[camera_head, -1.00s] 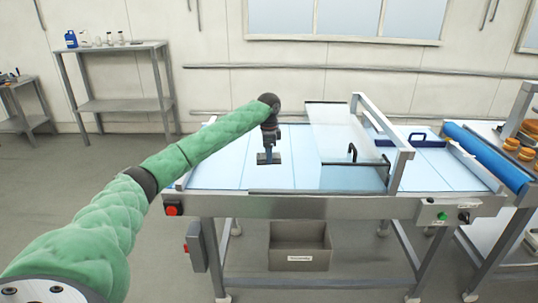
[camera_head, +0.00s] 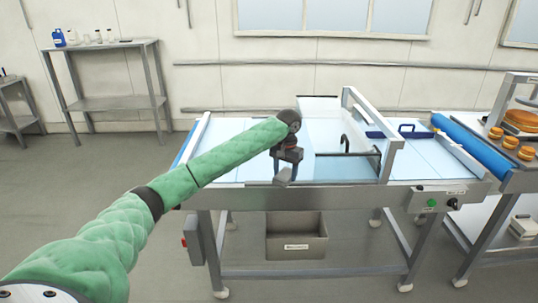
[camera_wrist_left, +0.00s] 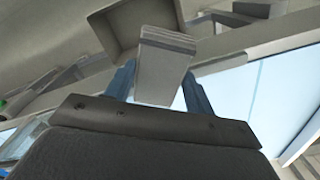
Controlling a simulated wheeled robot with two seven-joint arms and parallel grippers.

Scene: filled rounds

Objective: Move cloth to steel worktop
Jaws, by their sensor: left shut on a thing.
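My left gripper (camera_head: 286,168) hangs above the near edge of the conveyor table. It is shut on a small grey folded cloth (camera_wrist_left: 165,62), whose stacked layers show between the blue fingers in the left wrist view. In the head view the cloth (camera_head: 289,175) shows small and tilted below the jaws. A grey metal table (camera_head: 105,46) with a lower shelf stands by the wall at the back left; I cannot tell whether it is the steel worktop. My right gripper is in neither view.
The conveyor table has a pale blue belt (camera_head: 232,163), a clear guard (camera_head: 325,135) and a metal frame (camera_head: 374,125). A grey bin (camera_head: 297,248) sits beneath. Bottles stand on the back left table. Buns (camera_head: 511,142) lie on trays at right. Floor at left is clear.

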